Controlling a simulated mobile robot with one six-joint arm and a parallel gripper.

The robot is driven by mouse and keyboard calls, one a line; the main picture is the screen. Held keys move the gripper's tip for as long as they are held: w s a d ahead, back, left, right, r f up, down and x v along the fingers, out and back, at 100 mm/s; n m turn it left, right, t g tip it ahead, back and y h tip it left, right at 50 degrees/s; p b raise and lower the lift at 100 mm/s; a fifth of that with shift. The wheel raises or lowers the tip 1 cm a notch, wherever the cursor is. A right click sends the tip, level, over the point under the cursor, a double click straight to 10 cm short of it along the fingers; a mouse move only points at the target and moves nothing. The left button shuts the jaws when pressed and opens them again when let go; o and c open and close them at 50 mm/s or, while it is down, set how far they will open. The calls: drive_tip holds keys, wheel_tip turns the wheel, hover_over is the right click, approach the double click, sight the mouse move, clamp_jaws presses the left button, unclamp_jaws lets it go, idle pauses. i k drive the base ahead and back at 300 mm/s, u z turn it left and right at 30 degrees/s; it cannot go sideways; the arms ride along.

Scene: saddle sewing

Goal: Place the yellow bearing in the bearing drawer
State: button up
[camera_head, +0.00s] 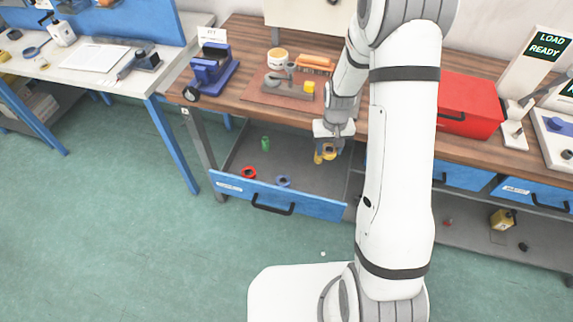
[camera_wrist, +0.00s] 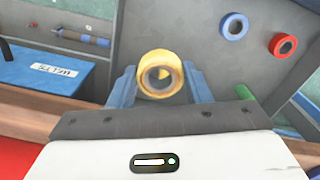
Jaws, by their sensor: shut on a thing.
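The yellow bearing (camera_head: 329,152) is a short hollow ring. My gripper (camera_head: 325,153) is shut on it. In the wrist view the bearing (camera_wrist: 160,57) sits between the two blue fingers of my gripper (camera_wrist: 160,84). The open drawer (camera_head: 322,208) has a blue front with a black handle and a grey inside. My gripper holds the bearing over the back right part of this drawer. How high it is above the drawer floor is hard to tell. The drawer's label is too small to read.
In the drawer lie a red ring (camera_head: 249,173), a blue ring (camera_head: 284,182) and a green piece (camera_head: 265,143). Above is the wooden bench (camera_head: 215,112) with a blue clamp (camera_head: 213,72) and a red toolbox (camera_head: 470,103). The drawer's middle floor is clear.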

sight(289, 167)
drive_tip(key=u, duration=0.15)
drive_tip(key=k, duration=0.9)
drive_tip(key=z, duration=0.15)
drive_tip(key=i, duration=1.4)
drive_tip(key=u, duration=0.05)
